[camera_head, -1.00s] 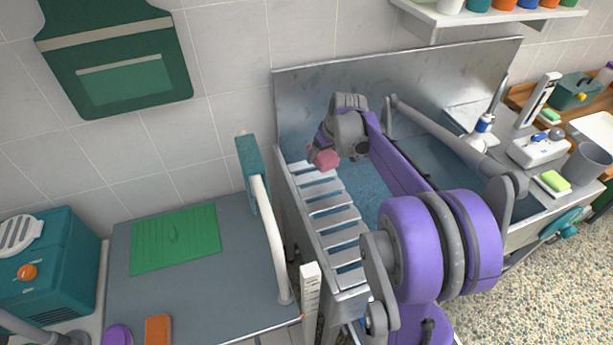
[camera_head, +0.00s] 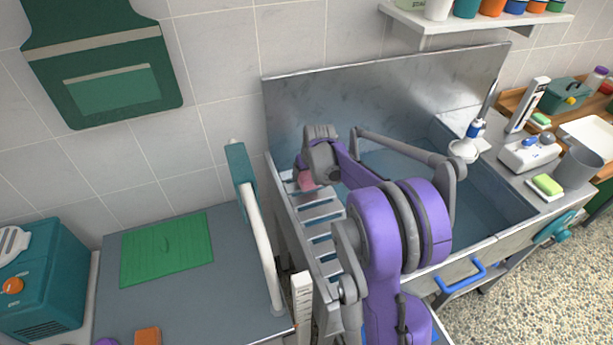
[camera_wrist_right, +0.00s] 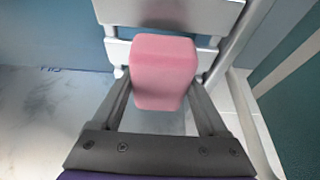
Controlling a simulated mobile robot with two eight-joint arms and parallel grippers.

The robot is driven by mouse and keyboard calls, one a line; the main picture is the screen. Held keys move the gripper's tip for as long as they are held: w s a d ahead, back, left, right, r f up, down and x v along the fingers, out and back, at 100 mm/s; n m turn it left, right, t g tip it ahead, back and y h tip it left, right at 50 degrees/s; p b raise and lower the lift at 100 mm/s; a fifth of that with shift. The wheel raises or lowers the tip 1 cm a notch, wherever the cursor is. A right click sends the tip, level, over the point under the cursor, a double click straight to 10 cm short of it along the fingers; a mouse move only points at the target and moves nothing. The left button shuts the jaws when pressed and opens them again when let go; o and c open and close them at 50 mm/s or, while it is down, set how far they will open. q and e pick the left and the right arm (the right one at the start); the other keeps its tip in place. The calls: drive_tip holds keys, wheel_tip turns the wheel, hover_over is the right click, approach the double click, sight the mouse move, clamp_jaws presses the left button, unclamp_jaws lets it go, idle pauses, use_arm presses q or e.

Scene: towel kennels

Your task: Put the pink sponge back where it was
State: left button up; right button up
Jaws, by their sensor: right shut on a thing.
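The pink sponge (camera_head: 307,182) is between the fingers of my right gripper (camera_head: 304,174), at the back end of the slatted metal rack (camera_head: 322,228) on the left side of the tub. The right wrist view shows the sponge (camera_wrist_right: 165,72) gripped between both fingers of the right gripper (camera_wrist_right: 165,92), with metal slats (camera_wrist_right: 165,14) just beyond it. I cannot tell whether the sponge touches a slat. My left gripper is not in view.
The steel tub (camera_head: 480,195) lies right of the rack, with a tall backsplash (camera_head: 380,90) behind. A grey table with a green mat (camera_head: 167,248) is to the left, with a teal-and-white post (camera_head: 262,235) between. A green sponge (camera_head: 547,185) lies on the right ledge.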

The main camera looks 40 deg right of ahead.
drive_tip(key=shift+f, duration=0.5)
drive_tip(key=shift+f, duration=0.2)
drive_tip(key=o, duration=1.1)
drive_tip(key=shift+r, duration=0.1)
drive_tip(key=shift+r, duration=0.3)
drive_tip(key=v, duration=1.1)
drive_tip(key=shift+s+r, duration=0.15)
drive_tip(key=shift+r, duration=0.15)
